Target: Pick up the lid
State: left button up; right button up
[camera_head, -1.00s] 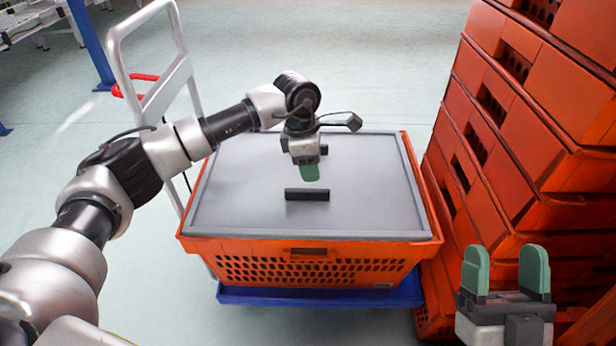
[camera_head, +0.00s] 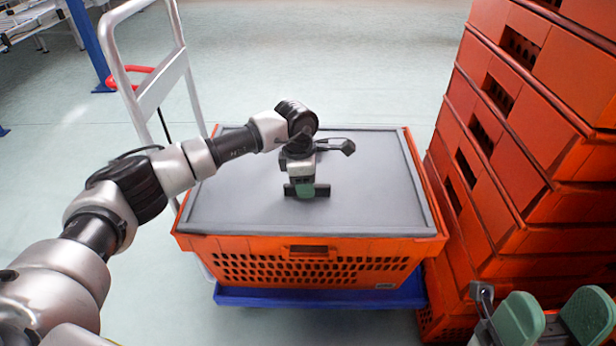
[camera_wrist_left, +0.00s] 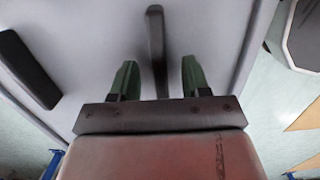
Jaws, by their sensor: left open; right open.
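The grey lid (camera_head: 375,195) lies flat on the orange tote (camera_head: 245,268). A black bar handle (camera_head: 323,191) is on the lid. My left gripper (camera_head: 305,192) is open over this handle, and its fingers hide the handle's middle. In the left wrist view the two green fingers (camera_wrist_left: 158,78) stand apart on either side of the black handle (camera_wrist_left: 155,35). I cannot tell whether they touch it. A second black handle (camera_wrist_left: 28,68) shows at the left there. My right gripper (camera_head: 552,322) is open and empty at the bottom right.
The tote stands on a blue dolly (camera_head: 320,298). A tall stack of orange totes (camera_head: 530,150) rises close on the right. A trolley's grey frame (camera_head: 160,90) stands behind left. The floor behind the tote is clear.

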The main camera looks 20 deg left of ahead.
pick_arm(q)
jog(key=shift+d+f, duration=0.15)
jog(key=shift+f, duration=0.8)
grip_shut()
jog(key=shift+w+r, duration=0.1)
jog(key=shift+r, duration=0.1)
